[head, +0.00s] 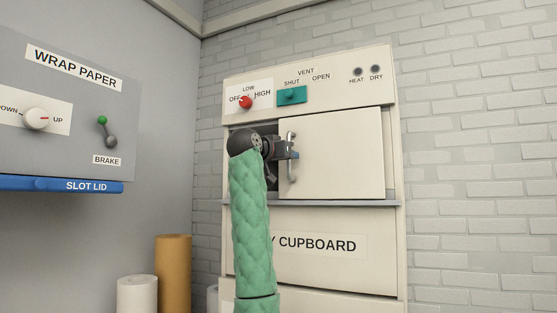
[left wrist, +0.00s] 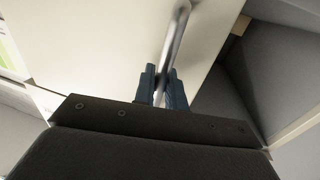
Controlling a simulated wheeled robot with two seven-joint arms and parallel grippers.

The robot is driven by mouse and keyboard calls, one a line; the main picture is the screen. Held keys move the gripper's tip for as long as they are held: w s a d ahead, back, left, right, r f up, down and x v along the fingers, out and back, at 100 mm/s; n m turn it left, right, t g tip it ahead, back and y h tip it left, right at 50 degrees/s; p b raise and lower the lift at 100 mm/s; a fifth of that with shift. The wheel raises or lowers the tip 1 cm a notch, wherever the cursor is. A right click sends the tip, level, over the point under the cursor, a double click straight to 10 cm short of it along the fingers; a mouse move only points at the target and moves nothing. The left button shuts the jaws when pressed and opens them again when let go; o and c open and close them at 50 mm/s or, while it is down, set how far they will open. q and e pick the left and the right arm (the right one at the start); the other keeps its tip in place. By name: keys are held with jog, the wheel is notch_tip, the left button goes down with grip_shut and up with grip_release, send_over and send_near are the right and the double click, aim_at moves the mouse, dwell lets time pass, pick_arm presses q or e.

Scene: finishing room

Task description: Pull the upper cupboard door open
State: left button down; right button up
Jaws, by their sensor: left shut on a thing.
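The upper cupboard door (head: 335,155) is a plain cream panel. It stands partly open, hinged at its right side, with a dark gap between its left edge and the cupboard frame. A vertical metal bar handle (head: 291,172) is on its left side. My left gripper (head: 294,155) is shut on the handle. In the left wrist view, the blue fingers of my left gripper (left wrist: 162,88) stand on both sides of the handle (left wrist: 174,42), with the door face (left wrist: 100,45) behind. My forearm hides part of the cupboard's left side. My right gripper is not in view.
Above the door is a panel with a red knob (head: 245,102) and a teal vent switch (head: 291,96). A lower front labelled CUPBOARD (head: 330,270) is below. At left are a wrap paper unit (head: 70,120) with a blue slot lid (head: 60,184) and paper rolls (head: 173,270).

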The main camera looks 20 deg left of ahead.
pick_arm(q)
jog(key=shift+d, duration=0.2)
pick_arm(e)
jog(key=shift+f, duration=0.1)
pick_arm(q)
jog(key=c, duration=1.5)
grip_release()
jog(key=shift+c, duration=0.2)
jog(key=shift+s, duration=0.1)
